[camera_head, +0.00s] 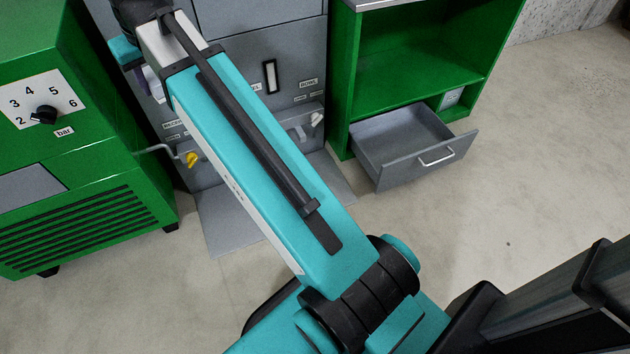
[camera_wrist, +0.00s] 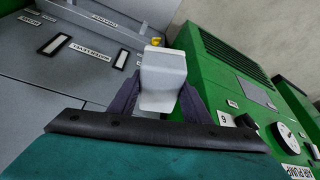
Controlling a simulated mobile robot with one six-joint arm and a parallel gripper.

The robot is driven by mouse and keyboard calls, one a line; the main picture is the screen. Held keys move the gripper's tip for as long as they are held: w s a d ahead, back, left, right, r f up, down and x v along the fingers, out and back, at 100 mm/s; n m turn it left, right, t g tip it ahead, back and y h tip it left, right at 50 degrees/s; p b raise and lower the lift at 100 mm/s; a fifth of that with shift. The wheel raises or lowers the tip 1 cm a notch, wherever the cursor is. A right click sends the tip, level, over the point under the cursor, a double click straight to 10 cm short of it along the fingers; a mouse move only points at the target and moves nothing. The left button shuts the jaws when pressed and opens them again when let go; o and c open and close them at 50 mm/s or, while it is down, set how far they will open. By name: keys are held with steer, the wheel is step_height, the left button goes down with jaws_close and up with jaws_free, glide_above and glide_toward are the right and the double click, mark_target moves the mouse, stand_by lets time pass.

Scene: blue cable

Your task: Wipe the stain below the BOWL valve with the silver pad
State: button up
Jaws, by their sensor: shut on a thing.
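My gripper (camera_wrist: 160,100) is shut on a pale silver-grey block, the silver pad (camera_wrist: 163,75), between its dark purple fingers in the wrist view. In the head view, my gripper is mostly hidden behind my arm at the upper left, with a purple finger (camera_head: 152,84) showing. The BOWL label (camera_head: 309,82) is on the grey panel, right of my arm. A valve with a white handle (camera_head: 317,119) sits below that label. I cannot make out a stain below it. The pad is held apart from that valve, to the left in the head view.
A green air pump cabinet (camera_head: 90,215) with a dial stands at left; a yellow valve (camera_head: 192,159) is beside it. A green open cabinet (camera_head: 415,70) has a pulled-out grey drawer (camera_head: 410,150) at right. A grey base plate (camera_head: 225,225) lies before the panel. The floor at right is clear.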

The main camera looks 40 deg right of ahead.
steer(key=w+d+f+n+y+b, duration=0.1)
steer(key=d+f+n+b, duration=0.15)
steer(key=d+f, duration=0.7)
steer(key=w+d+f+n+b, duration=0.1)
steer(key=w+d+f+b, duration=0.15)
steer(key=d+f, duration=0.7)
steer(key=w+d+f+n+y+b, duration=0.1)
steer(key=d+f+n+b, duration=0.2)
steer(key=f, duration=1.2)
steer(key=s+d+f+b, duration=0.2)
steer(key=s+d+f, duration=0.2)
steer(key=f, duration=0.8)
steer(key=s+d+f+n+b, duration=0.1)
steer(key=s+d+f+b, duration=0.1)
steer(key=s+d+f, duration=0.3)
steer(key=s+d+f+n+g+y+b, duration=0.1)
steer(key=s+d+f, duration=0.4)
steer(key=f, duration=1.3)
steer(key=d+b, duration=0.1)
steer(key=d, duration=0.3)
steer(key=shift+d+f+b, duration=0.3)
steer(key=shift+f+b, duration=0.05)
steer(key=shift+f, duration=0.05)
steer(key=shift+s, duration=0.1)
